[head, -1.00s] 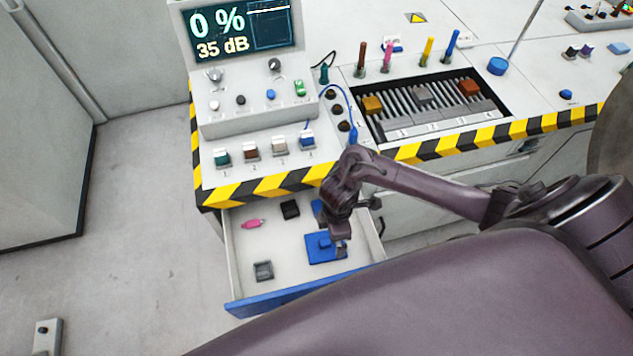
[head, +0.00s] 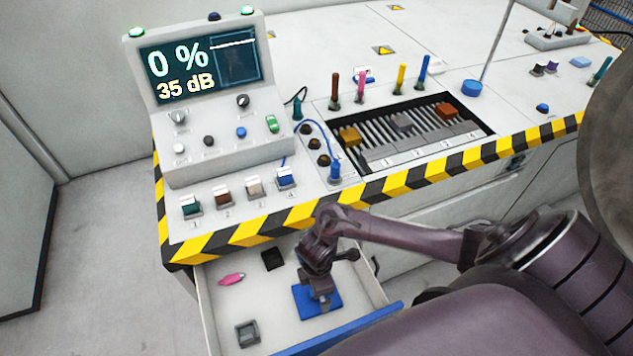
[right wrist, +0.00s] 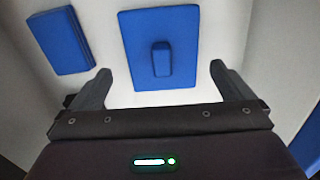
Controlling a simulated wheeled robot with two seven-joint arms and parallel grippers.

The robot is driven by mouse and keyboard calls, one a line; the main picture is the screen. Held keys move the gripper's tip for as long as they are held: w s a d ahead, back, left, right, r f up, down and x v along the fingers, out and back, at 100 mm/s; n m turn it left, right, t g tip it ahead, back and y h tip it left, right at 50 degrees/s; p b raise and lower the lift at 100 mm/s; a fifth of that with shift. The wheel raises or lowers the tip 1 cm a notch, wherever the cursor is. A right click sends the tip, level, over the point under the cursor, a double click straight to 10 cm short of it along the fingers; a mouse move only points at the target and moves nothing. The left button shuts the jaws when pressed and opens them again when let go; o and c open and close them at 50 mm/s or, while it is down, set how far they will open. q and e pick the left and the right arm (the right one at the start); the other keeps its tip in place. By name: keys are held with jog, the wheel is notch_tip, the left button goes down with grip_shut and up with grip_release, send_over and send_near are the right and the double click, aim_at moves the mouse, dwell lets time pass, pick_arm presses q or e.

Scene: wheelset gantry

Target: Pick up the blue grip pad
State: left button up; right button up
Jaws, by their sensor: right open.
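The blue grip pad (head: 303,302) lies flat in the open drawer, partly hidden under my right gripper (head: 321,292) in the head view. In the right wrist view, the pad (right wrist: 135,36) is a blue square plate with a small upright blue block (right wrist: 161,60) at its middle. My right gripper (right wrist: 160,72) is open and empty. Its fingers stand apart on either side of the block, with clear gaps. I cannot tell how far the fingertips are above the plate. My left gripper is not in view.
The drawer (head: 208,318) also holds a pink piece (head: 231,279), a black block (head: 272,259) and a grey square holder (head: 247,334). Another blue piece (right wrist: 60,40) lies left of the pad in the right wrist view. The striped bench edge (head: 240,240) overhangs the drawer's back.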

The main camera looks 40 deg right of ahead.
aim_at(308, 308)
notch_tip(308, 308, down, 6)
jog(key=shift+a+r+b, duration=0.15)
jog(key=shift+r+b, duration=0.1)
jog(key=shift+b, duration=0.25)
jog(key=shift+s, duration=0.1)
jog(key=c, duration=0.8)
